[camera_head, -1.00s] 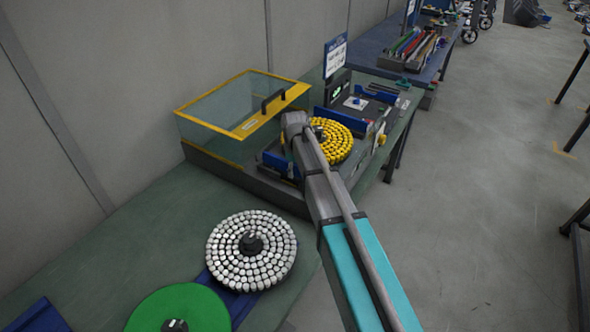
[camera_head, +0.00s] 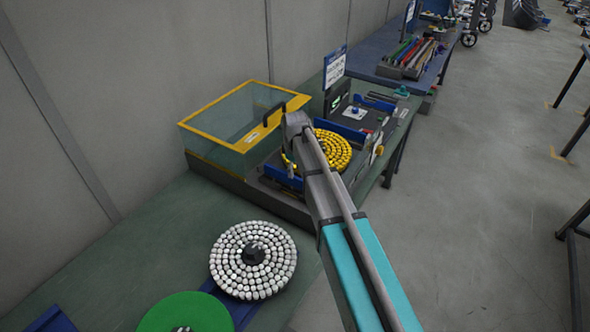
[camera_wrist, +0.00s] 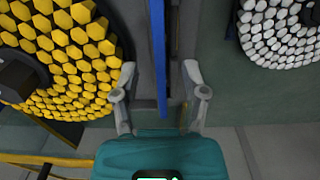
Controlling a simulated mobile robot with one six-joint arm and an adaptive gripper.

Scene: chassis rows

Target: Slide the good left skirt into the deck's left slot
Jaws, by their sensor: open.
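A thin blue skirt-like strip (camera_wrist: 158,60) stands edge-on between my gripper's (camera_wrist: 160,68) two open fingers in the wrist view, apart from both. In the head view a blue panel (camera_head: 281,177) lies beside the yellow-tufted disc (camera_head: 333,152), partly behind my arm. A second blue panel (camera_head: 341,129) is on the disc's far side. These sit on a dark fixture, perhaps the deck. The slot cannot be made out, nor can I tell which panel is the good left skirt. My fingertips are hidden in the head view.
A yellow-framed clear cover (camera_head: 240,118) stands left of the fixture. A white-tufted disc (camera_head: 253,260) and a green disc (camera_head: 190,312) lie on the near bench (camera_head: 130,250). A blue sign (camera_head: 335,68) stands behind. The bench's left part has free room.

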